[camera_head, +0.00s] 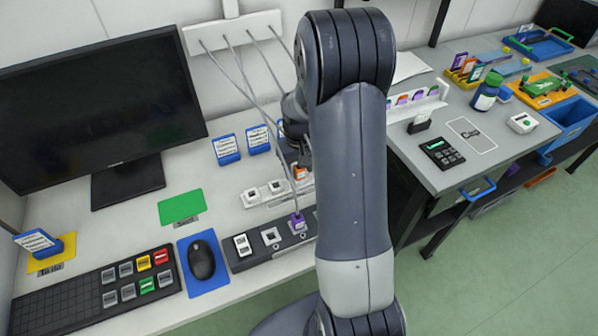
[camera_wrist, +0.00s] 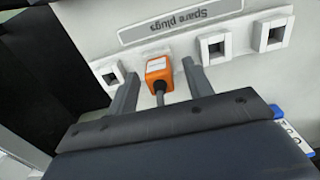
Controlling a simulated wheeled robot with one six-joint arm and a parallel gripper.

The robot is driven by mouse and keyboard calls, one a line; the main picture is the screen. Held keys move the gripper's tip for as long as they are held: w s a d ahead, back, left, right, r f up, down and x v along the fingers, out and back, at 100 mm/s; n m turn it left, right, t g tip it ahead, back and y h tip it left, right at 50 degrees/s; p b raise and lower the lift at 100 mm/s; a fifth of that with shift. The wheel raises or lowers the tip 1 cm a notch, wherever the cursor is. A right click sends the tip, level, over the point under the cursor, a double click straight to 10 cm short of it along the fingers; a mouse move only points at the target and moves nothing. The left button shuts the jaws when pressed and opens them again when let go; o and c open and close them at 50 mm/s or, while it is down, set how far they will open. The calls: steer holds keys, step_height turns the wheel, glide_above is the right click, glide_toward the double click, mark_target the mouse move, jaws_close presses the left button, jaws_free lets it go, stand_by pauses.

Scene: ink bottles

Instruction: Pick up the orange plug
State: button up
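The orange plug (camera_wrist: 158,69) sits in the white holder labelled "Spare plugs" (camera_wrist: 185,22), with its dark cable end toward the wrist camera. In the head view the orange plug (camera_head: 300,173) shows just under my gripper (camera_head: 293,158), partly hidden by it. My gripper (camera_wrist: 160,72) is open, with one finger on each side of the plug. Gaps show between the plug and both fingers, so it is not gripped. The holder (camera_head: 254,197) has empty square sockets beside the plug.
A black socket strip (camera_head: 247,262) with a purple plug (camera_head: 298,222) lies in front of the holder. Grey cables (camera_head: 262,95) run from a white wall box. A mouse (camera_head: 201,259), keyboard (camera_head: 60,305) and monitor (camera_head: 100,105) are to the left. My arm hides the right part of the desk.

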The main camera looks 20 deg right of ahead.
steer(key=c, duration=0.9)
steer(key=shift+r, duration=0.1)
step_height(320, 180, up, 10)
steer(key=shift+f, duration=0.1)
